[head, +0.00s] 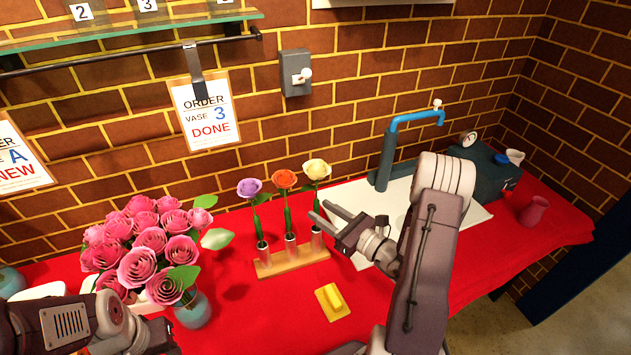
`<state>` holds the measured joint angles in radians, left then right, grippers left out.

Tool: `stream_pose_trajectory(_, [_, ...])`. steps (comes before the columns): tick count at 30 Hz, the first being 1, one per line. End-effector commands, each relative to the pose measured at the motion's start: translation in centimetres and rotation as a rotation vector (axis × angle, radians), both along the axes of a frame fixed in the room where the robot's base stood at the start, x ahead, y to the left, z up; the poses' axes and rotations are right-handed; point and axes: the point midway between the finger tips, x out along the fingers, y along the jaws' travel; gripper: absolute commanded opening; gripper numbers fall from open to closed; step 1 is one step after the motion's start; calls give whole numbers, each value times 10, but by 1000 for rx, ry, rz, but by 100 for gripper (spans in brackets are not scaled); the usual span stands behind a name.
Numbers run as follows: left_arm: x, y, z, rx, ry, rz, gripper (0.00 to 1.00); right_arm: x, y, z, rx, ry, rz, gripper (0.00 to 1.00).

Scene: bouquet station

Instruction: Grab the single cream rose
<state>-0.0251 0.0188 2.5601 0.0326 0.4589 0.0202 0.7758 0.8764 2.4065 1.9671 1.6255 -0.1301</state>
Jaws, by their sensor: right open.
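The single cream rose (316,169) stands upright in the right-hand tube of a small wooden stand, its green stem below the bloom. My right gripper (320,213) is open, its two fingers pointing left at the cream rose's stem and tube. The fingertips are very near the stem; I cannot tell whether the stem lies between them. My left arm shows at the lower left, beside the pink roses, and its fingers are not clearly seen.
An orange rose (285,180) and a purple rose (249,187) stand in the same wooden stand (293,262). Pink roses (150,240) crowd the left. A yellow block on a pad (333,301) lies in front.

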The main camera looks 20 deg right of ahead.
Motion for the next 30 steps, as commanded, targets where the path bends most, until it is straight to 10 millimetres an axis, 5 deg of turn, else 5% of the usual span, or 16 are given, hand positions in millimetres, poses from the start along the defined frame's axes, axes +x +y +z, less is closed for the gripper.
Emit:
stream_pose_trajectory(5, [0,0,1,0,0,0,36,7,3,0,0,0,1,41])
stream_pose_trajectory(13, [0,0,9,0,0,0,36,48,19,-1,-1,-1,5,41])
stream_pose_trajectory(21, [0,0,8,0,0,0,36,53,21,-2,0,0,1,41])
stream_pose_trajectory(26, [0,0,8,0,0,0,36,53,20,-2,0,0,1,0])
stream_pose_trajectory(30, [0,0,8,0,0,0,36,53,20,-2,0,0,1,0])
